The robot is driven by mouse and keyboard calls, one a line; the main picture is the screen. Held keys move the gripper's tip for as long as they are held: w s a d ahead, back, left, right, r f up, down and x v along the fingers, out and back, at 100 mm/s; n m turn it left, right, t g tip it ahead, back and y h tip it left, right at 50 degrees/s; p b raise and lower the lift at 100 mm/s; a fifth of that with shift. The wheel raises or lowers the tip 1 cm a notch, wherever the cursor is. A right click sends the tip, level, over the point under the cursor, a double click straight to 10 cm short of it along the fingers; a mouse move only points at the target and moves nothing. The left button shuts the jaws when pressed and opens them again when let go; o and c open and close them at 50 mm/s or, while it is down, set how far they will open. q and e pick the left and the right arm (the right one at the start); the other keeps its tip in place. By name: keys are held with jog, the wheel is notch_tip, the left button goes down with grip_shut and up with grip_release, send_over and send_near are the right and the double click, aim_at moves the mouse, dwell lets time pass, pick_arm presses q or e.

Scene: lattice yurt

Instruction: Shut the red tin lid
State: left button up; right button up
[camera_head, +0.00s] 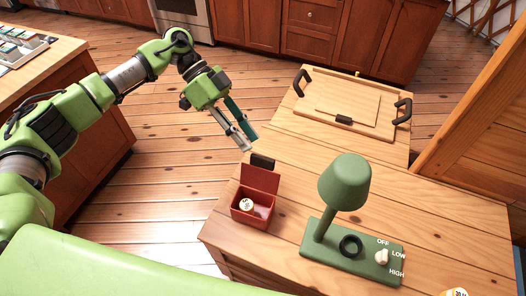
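The red tin (240,213) stands on the wooden counter near its left corner. Its lid (262,179) is raised, standing up at the tin's back side, with a dark tab (262,161) at its top edge. A small round pale item (247,205) lies inside the tin. My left gripper (249,142) is above and just left of the lid's tab, pointing down to the right. Its two fingers are apart with nothing between them, and it looks clear of the lid. My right gripper is not in view.
A green lamp (345,182) on a base with a dial (382,257) and a black ring (350,246) stands right of the tin. A wooden tray (372,127) with black handles lies behind. The counter between tin and tray is clear.

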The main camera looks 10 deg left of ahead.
aim_at(262, 157)
pick_arm(q)
jog(key=p+x, duration=0.2)
jog(key=x, duration=0.4)
jog(key=shift+d+f, duration=0.2)
jog(key=shift+f, duration=0.05)
jog(key=shift+d+f, duration=0.15)
jog(key=shift+f, duration=0.1)
grip_shut()
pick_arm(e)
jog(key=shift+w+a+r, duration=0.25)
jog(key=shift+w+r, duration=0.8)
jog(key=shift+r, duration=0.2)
